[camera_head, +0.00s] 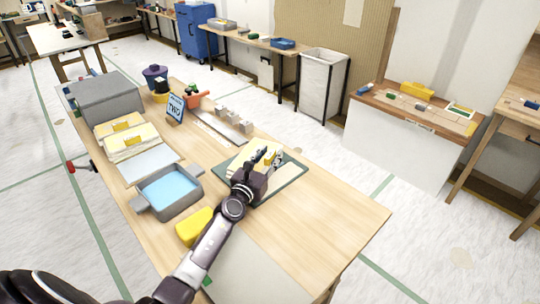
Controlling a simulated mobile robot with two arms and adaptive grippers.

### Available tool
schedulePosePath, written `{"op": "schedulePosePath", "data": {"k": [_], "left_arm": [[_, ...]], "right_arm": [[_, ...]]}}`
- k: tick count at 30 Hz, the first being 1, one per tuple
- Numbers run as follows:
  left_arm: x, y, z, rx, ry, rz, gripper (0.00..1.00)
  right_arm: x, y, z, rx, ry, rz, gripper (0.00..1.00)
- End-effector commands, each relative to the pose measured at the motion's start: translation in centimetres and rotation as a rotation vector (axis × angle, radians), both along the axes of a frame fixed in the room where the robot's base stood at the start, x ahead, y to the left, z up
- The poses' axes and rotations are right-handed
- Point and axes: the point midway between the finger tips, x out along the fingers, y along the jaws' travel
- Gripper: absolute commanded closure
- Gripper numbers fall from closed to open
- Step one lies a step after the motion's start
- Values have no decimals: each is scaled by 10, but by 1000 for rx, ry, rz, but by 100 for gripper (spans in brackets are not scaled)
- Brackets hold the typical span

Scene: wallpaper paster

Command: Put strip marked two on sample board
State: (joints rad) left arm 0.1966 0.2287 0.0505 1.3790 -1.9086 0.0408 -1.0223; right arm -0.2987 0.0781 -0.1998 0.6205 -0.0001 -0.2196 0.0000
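A flat board with a dark green edge (293,181), likely the sample board, lies on the wooden table. A cream and yellow piece (240,158) lies over its left part, partly hidden by my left gripper (271,156). The gripper is low over this piece and the board. Its fingers are small and dark, so I cannot tell whether they are closed on the piece. Two cream strips or stacks with yellow marks, one farther (112,127) and one nearer (145,143), lie at the table's left. Their markings are unreadable. My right gripper is not in view.
A grey tray with blue liquid (181,184) and a yellow block (190,230) are left of my arm. A grey box (95,100), a small sign (176,106) and a row of small blocks (236,118) stand farther back. The table's right front is clear.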

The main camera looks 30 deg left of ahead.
Motion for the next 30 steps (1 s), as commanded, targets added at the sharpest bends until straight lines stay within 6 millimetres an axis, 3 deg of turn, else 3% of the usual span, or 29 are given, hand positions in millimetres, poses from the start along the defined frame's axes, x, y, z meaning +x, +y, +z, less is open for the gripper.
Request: {"op": "schedulePosePath", "data": {"k": [8,11,24,30], "left_arm": [[0,0,4,0,-1,0,68],[-9,0,2,0,2,0,68],[-92,-5,2,0,2,0,68],[-114,-6,2,1,1,0,68]], "right_arm": [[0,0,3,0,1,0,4],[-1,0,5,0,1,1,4],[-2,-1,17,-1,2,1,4],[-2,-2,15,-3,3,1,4]]}}
